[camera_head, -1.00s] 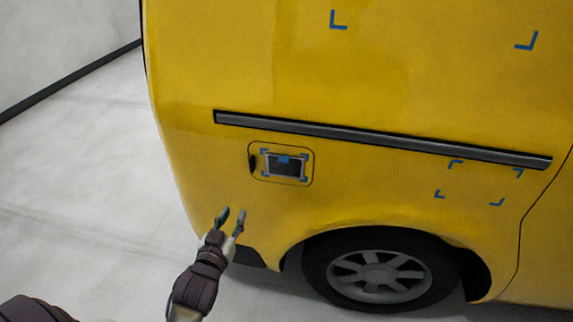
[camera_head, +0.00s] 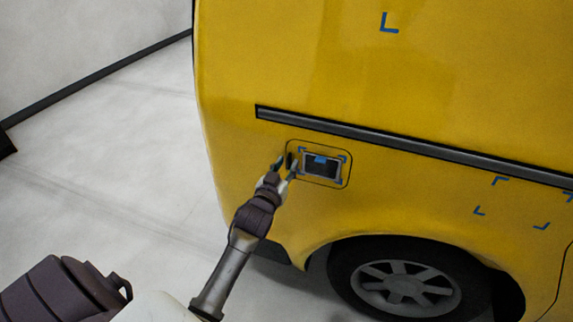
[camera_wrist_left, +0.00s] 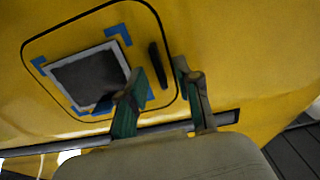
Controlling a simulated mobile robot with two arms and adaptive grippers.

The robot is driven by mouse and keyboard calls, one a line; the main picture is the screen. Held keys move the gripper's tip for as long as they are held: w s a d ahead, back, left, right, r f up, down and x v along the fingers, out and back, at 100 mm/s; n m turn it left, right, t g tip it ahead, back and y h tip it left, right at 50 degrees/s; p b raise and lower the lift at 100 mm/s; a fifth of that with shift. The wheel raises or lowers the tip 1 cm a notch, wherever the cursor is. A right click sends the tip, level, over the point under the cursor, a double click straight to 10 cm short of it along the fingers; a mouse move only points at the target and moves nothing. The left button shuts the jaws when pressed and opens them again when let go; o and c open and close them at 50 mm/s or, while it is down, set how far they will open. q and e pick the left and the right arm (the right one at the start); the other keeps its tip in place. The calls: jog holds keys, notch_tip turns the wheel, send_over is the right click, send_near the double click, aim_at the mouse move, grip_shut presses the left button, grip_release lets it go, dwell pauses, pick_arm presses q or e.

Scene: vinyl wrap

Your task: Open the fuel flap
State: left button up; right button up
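The yellow fuel flap (camera_head: 341,181) is flush with the side of the van and looks closed. A dark finger recess (camera_head: 289,160) lies at its left edge, and it shows as a dark slot in the left wrist view (camera_wrist_left: 158,64). A dark, pale-edged rectangle (camera_head: 321,166) with blue corner marks is on the flap. My left gripper (camera_head: 284,164) is open in front of the recess. In the left wrist view its two fingers (camera_wrist_left: 160,82) stand apart with the slot between and beyond them. Whether they touch the flap I cannot tell. My right gripper is out of view.
The van's yellow side (camera_head: 300,65) fills the right. A dark trim strip (camera_head: 400,145) runs above the flap, and a rear wheel (camera_head: 405,287) is below right. Blue corner marks (camera_head: 389,24) are on the panel. The pale floor (camera_head: 110,160) is clear at left.

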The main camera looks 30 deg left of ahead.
pick_arm(q)
jog(key=shift+w+a, duration=0.1)
jog(key=shift+w, duration=0.2)
grip_shut()
jog(key=shift+s, duration=0.1)
